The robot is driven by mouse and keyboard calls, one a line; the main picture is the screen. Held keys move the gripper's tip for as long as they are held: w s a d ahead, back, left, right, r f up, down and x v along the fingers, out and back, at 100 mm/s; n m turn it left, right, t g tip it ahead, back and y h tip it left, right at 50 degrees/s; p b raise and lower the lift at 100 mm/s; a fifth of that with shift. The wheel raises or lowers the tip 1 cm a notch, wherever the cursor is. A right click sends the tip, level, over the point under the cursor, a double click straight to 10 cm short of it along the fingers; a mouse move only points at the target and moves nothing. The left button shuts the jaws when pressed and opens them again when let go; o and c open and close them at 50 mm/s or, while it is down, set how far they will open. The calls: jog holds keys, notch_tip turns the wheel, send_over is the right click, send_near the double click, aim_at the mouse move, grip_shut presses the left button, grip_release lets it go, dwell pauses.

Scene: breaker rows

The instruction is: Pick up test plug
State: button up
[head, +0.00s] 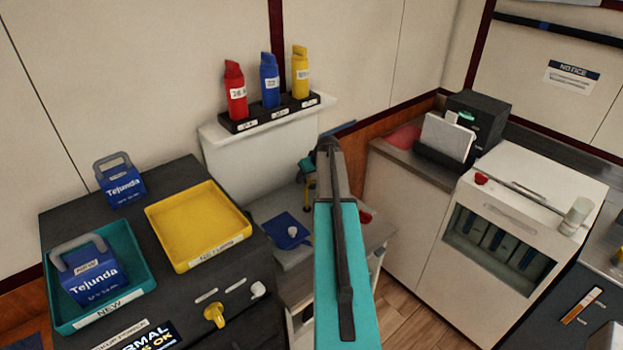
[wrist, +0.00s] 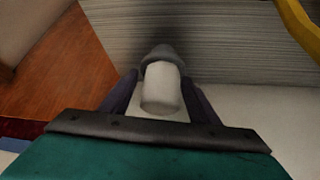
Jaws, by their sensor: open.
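A pale cylinder with a wider grey end, apparently the test plug (wrist: 161,88), stands out in the middle of the wrist view. The dark fingers of my gripper (wrist: 163,95) are on either side of it, open. Whether either finger touches it I cannot tell. In the head view my teal arm reaches up the middle. The gripper end is small and partly hidden behind it, and I cannot make out the plug there for sure.
A dark cabinet carries a yellow tray (head: 198,222) and a teal tray (head: 142,262) with a blue padlock-like block (head: 94,281). Red, blue and yellow bottles stand on a wall shelf (head: 262,125). A white machine (head: 520,200) stands right. A yellow curved part (wrist: 301,25) is near the gripper.

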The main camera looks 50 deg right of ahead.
jog(key=c, duration=1.1)
jog(key=shift+c, duration=0.5)
jog(key=shift+r, duration=0.15)
grip_shut()
jog(key=shift+r+b, duration=1.1)
jog(key=shift+r, duration=0.35)
jog(key=s+a+b, duration=0.1)
jog(key=s+a, duration=0.1)
jog(key=s, duration=0.2)
jog(key=s+a+r+b, duration=0.1)
jog(key=s+a+b, duration=0.1)
jog(key=s, duration=0.3)
jog(key=s+a+b, duration=0.2)
jog(key=s+a, duration=0.1)
jog(key=s, duration=0.2)
jog(key=shift+s+a+r, duration=0.1)
jog(key=shift+a+r, duration=0.1)
jog(key=shift+r, duration=0.2)
